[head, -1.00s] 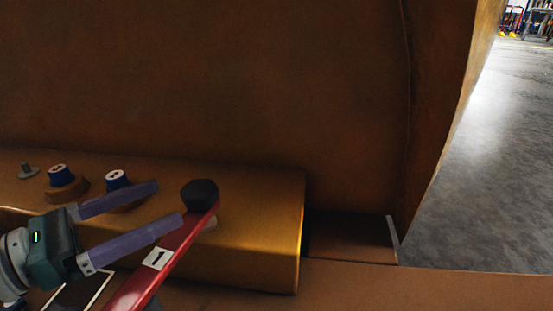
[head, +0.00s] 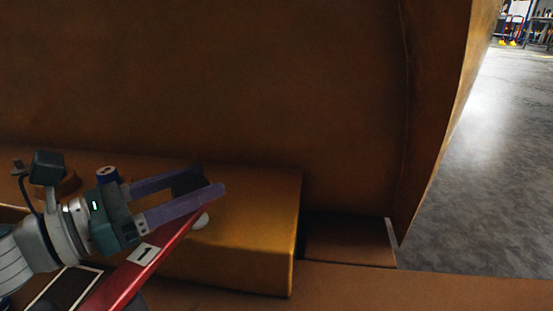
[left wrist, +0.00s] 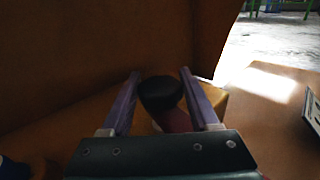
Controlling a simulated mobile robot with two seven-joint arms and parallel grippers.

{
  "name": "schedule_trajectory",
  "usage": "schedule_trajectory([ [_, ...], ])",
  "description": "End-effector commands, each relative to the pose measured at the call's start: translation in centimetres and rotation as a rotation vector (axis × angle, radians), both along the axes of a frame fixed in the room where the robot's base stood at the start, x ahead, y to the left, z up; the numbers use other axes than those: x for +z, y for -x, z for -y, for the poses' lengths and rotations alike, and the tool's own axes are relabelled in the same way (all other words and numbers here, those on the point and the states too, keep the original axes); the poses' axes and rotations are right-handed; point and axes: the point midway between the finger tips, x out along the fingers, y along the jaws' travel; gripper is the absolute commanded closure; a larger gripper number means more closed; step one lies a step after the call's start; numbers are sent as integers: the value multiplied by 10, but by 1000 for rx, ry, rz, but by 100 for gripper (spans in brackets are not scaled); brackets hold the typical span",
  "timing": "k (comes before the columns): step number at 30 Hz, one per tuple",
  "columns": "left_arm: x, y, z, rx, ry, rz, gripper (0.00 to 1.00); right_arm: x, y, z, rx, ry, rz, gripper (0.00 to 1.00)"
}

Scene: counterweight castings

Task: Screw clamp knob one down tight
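Clamp knob one is the dark faceted knob (head: 188,182) at the end of the red clamp bar (head: 128,276), which carries a "1" label (head: 144,254). My left gripper (head: 212,178) has its two purple fingers on either side of the knob, reaching just past it. In the left wrist view the knob (left wrist: 161,92) sits between the fingers, with slim gaps at its sides, so the gripper looks open. Whether either finger touches the knob is hard to tell. The knob's underside is hidden. My right gripper is in neither view.
The knob stands over a yellow-brown block (head: 240,235) against a tall brown casting wall (head: 220,80). A lower ledge (head: 350,243) is bare. Open grey floor (head: 490,170) lies to the right.

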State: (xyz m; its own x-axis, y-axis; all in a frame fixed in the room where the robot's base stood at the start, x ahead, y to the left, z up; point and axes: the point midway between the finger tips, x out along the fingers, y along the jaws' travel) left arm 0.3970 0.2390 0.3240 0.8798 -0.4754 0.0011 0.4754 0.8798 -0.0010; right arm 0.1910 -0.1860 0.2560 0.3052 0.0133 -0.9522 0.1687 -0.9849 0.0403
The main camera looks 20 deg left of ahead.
Motion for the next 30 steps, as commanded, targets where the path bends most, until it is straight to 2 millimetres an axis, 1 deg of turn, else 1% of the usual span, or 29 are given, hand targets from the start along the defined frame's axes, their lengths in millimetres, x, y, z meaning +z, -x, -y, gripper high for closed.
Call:
schedule_trajectory([
  [1, 0, 0, 0, -1, 0, 0, 48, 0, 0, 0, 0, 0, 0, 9],
  [2, 0, 0, 0, -1, 0, 0, 51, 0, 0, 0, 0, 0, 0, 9],
  [12, 0, 0, 0, -1, 0, 0, 89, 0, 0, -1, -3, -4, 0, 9],
  [14, 0, 0, 0, -1, 0, 0, 95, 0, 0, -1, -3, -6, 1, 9],
  [23, 0, 0, 0, -43, -2, 0, 95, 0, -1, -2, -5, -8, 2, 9],
  [30, 0, -1, -2, -182, -5, -2, 95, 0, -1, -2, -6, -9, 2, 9],
])
